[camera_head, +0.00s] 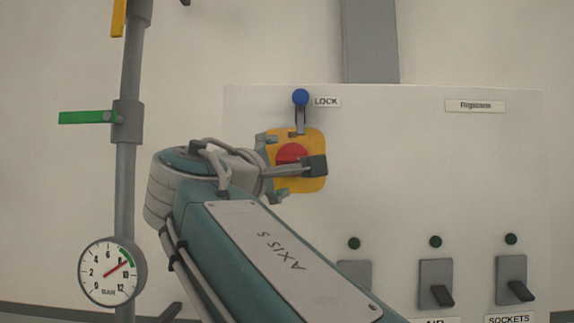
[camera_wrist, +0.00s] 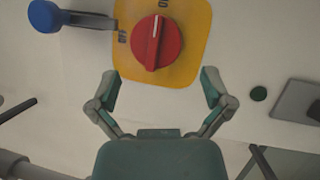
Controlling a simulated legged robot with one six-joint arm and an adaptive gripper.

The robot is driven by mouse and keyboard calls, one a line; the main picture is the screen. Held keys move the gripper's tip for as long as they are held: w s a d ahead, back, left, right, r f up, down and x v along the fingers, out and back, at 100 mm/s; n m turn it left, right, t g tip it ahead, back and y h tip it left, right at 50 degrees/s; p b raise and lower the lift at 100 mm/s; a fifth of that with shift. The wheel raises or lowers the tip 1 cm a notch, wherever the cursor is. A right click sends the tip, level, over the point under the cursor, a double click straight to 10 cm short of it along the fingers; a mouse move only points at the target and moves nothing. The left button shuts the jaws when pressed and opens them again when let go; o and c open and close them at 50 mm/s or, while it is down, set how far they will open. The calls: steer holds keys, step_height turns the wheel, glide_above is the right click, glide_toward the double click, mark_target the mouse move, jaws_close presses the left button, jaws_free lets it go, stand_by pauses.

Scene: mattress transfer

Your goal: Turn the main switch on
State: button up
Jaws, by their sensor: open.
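The main switch is a red rotary knob (camera_wrist: 157,45) on a yellow plate (camera_wrist: 190,62). In the wrist view its white mark points up, towards a label cut by the picture edge; another label is at its left. In the head view the knob (camera_head: 291,153) is partly covered by a dark grey piece in front of it. My gripper (camera_wrist: 158,82) is open and empty, its two fingers apart below the knob in the wrist view. In the head view my gripper (camera_head: 274,168) is at the plate's left side; contact cannot be told.
A blue-tipped lock lever (camera_head: 300,97) sits above the plate, its arm reaching the plate's edge. Grey switches (camera_head: 436,284) with green buttons (camera_head: 435,241) are at lower right. A pipe (camera_head: 125,190) with a green handle (camera_head: 84,117) and pressure gauge (camera_head: 110,272) stands left.

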steer(key=v, duration=0.7)
steer(key=shift+a+f, duration=0.1)
steer(key=s+d+f+m+g+y, duration=0.1)
steer(key=d+f+m+g+y, duration=0.2)
steer(key=d+f, duration=0.7)
steer(key=d+f+m+g, duration=0.2)
steer(key=d+f+g, duration=0.35)
steer(key=f, duration=0.95)
steer(key=s+d+f+m+g+y, duration=0.2)
steer(key=s+f+m, duration=0.3)
steer(key=f, duration=0.6)
steer(key=s+d+f+m+g+y, duration=0.2)
steer(key=s+f+m, duration=0.3)
steer(key=s+f, duration=0.3)
step_height(320, 180, down, 3)
steer(key=shift+s+d+r+y, duration=0.15)
steer(key=shift+s+y, duration=0.2)
steer(key=shift+y, duration=0.25)
